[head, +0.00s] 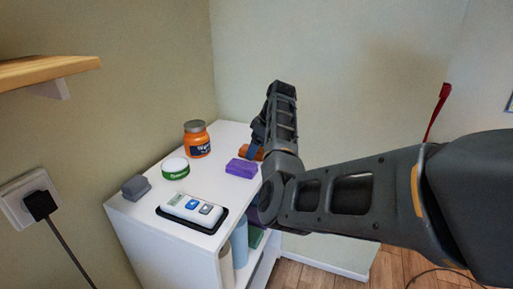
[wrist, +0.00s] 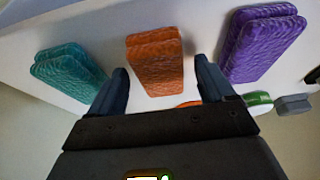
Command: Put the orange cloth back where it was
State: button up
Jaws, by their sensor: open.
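The orange cloth (head: 244,152) is a folded block on the white cabinet top, partly hidden behind my arm in the head view. In the wrist view the orange cloth (wrist: 155,52) lies on the white surface, between and just beyond my fingertips. My gripper (wrist: 161,72) is open, with one blue finger on each side of the cloth and a visible gap to each. Nothing is held. In the head view my gripper (head: 256,140) points down at the cabinet top, partly hidden by my arm.
A purple cloth (wrist: 262,45) lies right of the orange one and a teal cloth (wrist: 68,75) left. On the cabinet (head: 150,210) are an orange jar (head: 197,140), a green-and-white tub (head: 175,169), a grey block (head: 136,188) and a device on a black tray (head: 192,207). A wall shelf (head: 45,70) juts out.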

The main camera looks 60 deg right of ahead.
jog(key=p+v, duration=0.3)
jog(key=v, duration=0.9)
jog(key=shift+p, duration=0.3)
